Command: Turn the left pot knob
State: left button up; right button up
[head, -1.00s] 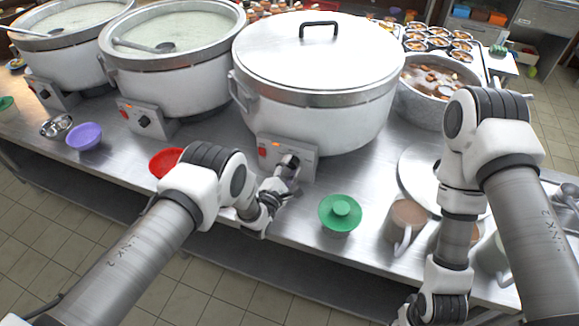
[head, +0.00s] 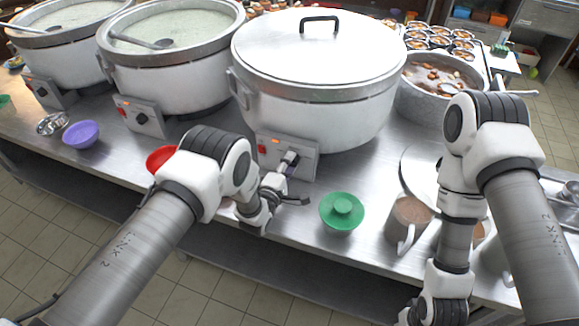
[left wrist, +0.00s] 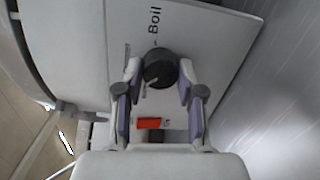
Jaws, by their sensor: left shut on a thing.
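A round black knob (left wrist: 160,68) sits on a pale control panel (left wrist: 205,45) under the word "Boil", with a pale pointer mark toward lower left. In the head view this panel (head: 303,165) is on the front of the lidded white pot (head: 305,110). My left gripper (head: 291,158) reaches the panel from the front. In the left wrist view its two purple-padded fingers (left wrist: 161,75) are shut on the knob, one on each side. The gripper mostly hides the knob in the head view. My right arm comes in from the right; its gripper is out of view.
Two open pots (head: 178,75) (head: 65,55) with ladles and their own knob panels stand to the left.

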pick_arm(q)
jog(key=shift+w+r+m, duration=0.1)
jog(key=shift+r+m, duration=0.1)
jog(key=shift+m, duration=0.4)
jog(key=o, duration=1.1)
jog(key=shift+o, duration=0.2)
jog(key=shift+w+f, duration=0.1)
jog(key=shift+f, duration=0.05)
jog(key=v, duration=1.2)
